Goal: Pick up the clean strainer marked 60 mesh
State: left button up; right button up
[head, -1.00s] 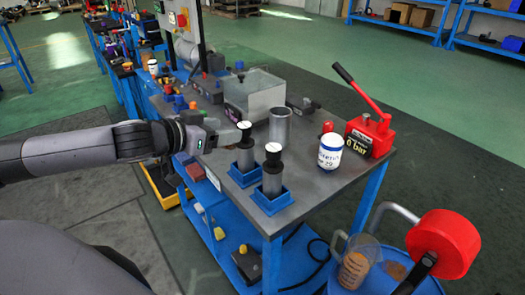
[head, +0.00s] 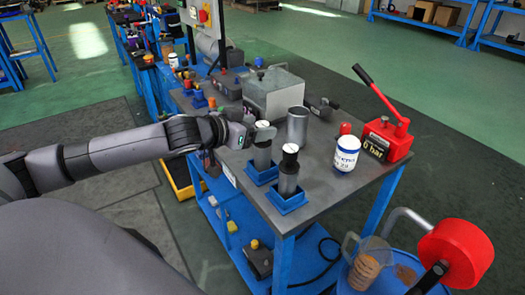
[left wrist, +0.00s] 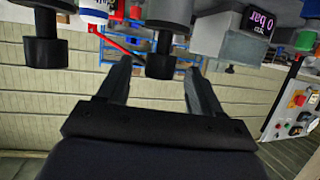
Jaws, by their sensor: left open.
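Two grey cylinders with black collars and pale round tops stand upright in blue square holders. I take them for the strainers; no mesh mark is readable. The left strainer (head: 262,155) stands in the rear holder (head: 252,176), the right strainer (head: 289,180) in the front holder (head: 287,205). My left gripper (head: 262,133) is at the top of the left strainer, open. In the left wrist view, a black collar (left wrist: 160,65) shows between the two spread fingers, apparently not clamped. A second black collar (left wrist: 45,52) is off to the left. My right gripper is not in view.
A metal cup (head: 297,127) stands close behind the strainers. A white jar (head: 345,154) and a red hand pump (head: 386,140) are to the right on the bench (head: 325,185). A lidded grey box (head: 273,97) stands further back. A red-wheeled device (head: 455,252) is front right.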

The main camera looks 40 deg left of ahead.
pick_arm(q)
jog(key=shift+x, duration=1.2)
grip_shut()
